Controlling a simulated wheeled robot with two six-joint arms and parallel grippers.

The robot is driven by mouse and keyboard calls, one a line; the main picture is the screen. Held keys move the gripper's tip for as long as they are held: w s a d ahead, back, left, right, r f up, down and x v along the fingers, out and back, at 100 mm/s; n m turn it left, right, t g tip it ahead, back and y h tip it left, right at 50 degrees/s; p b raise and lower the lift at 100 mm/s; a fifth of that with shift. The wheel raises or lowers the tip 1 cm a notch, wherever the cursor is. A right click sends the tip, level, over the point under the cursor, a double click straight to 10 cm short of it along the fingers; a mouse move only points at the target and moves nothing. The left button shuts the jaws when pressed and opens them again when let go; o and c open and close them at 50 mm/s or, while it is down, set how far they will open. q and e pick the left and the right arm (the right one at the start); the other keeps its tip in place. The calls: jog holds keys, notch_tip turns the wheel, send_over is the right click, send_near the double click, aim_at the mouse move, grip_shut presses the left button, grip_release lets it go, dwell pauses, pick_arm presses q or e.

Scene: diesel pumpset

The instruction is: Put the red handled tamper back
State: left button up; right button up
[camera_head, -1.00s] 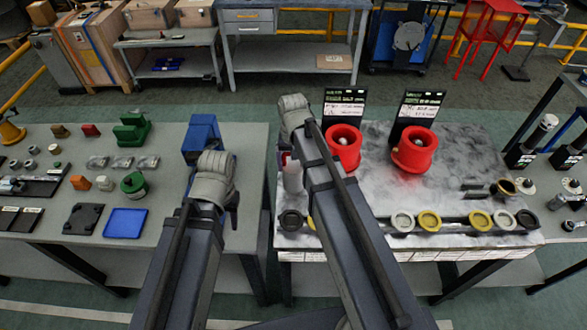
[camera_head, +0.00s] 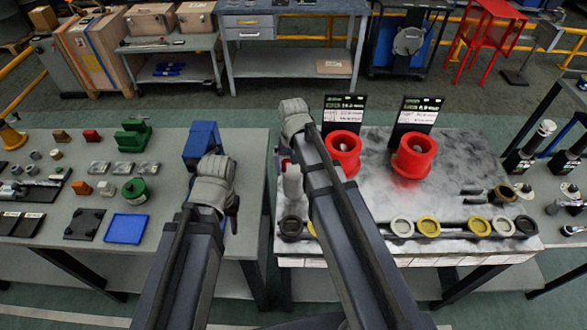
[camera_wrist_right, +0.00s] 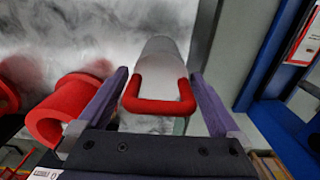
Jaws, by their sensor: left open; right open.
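The red handled tamper has a pale grey-white body (camera_wrist_right: 163,62) and a red loop handle (camera_wrist_right: 160,106). In the right wrist view it is between the spread purple fingers of my right gripper (camera_wrist_right: 159,82), which is open and not closed on it. In the head view the tamper (camera_head: 291,182) stands near the left edge of the mottled grey table, partly beside my right forearm. My right gripper's fingers are hidden there behind my arm. My left gripper (camera_head: 234,205) hangs over the right part of the left table, mostly hidden by its wrist, holding nothing visible.
Two red hollow cylinders (camera_head: 343,157) (camera_head: 413,157) stand before dark sign panels on the mottled table (camera_head: 460,165). A rail with several rings (camera_head: 428,227) runs along its front. A blue block (camera_head: 202,138) and blue tray (camera_head: 126,228) are on the left table. A gap separates the tables.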

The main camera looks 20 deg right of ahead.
notch_tip(320, 180, up, 11)
jog(key=p, duration=1)
jog(key=shift+r+p, duration=0.2)
jog(key=shift+p, duration=0.2)
jog(key=s+a+n+h, duration=0.1)
jog(key=s+a+n, duration=0.6)
jog(key=s+a, duration=0.3)
jog(key=s, duration=0.4)
jog(key=shift+a, duration=0.25)
jog(key=shift+s, duration=0.1)
